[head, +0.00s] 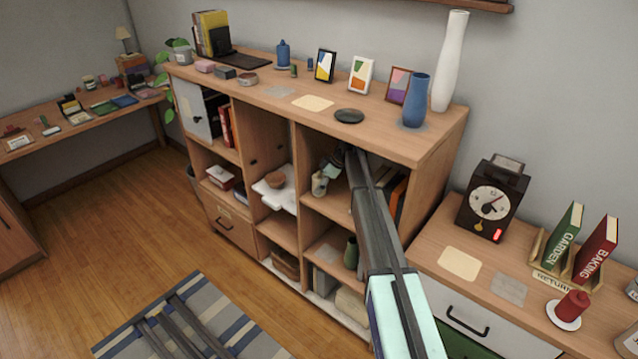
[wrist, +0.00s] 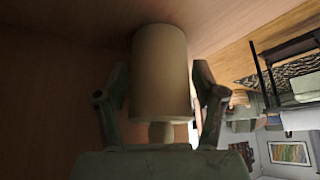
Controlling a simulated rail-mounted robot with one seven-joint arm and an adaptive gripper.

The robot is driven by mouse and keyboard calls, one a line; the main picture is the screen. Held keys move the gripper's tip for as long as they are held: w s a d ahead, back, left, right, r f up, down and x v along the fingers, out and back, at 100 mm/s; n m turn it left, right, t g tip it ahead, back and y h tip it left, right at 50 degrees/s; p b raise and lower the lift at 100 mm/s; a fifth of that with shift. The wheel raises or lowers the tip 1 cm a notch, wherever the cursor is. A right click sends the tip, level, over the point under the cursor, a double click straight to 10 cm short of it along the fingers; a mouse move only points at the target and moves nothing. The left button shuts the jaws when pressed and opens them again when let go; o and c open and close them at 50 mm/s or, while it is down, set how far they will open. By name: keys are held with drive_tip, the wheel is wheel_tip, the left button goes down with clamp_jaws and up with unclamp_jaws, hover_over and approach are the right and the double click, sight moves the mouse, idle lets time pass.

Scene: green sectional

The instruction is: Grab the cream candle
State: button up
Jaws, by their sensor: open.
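The cream candle (head: 320,184) is a pale cylinder in the upper right cubby of the wooden shelf unit, near its left divider. In the wrist view, a cream cylinder (wrist: 160,72) fills the space between the two fingers of my gripper (wrist: 160,92). The fingers are open, one close along each side of it; I cannot tell whether either touches. In the head view my gripper (head: 333,164) reaches into the cubby at the candle's top, partly hidden by my arm. A small pale knob (wrist: 161,133) shows at the cylinder's lower end in the wrist view.
The wooden unit's top (head: 290,88) overhangs the cubby. Books (head: 397,192) stand at the cubby's right, behind my arm. A green vase (head: 351,253) is in the cubby below. A blue vase (head: 416,100) and a white vase (head: 450,62) stand on top.

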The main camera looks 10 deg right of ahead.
drive_tip(key=shift+a+f, duration=0.1)
drive_tip(key=shift+f, duration=0.15)
drive_tip(key=c, duration=1.1)
drive_tip(key=shift+r, duration=0.15)
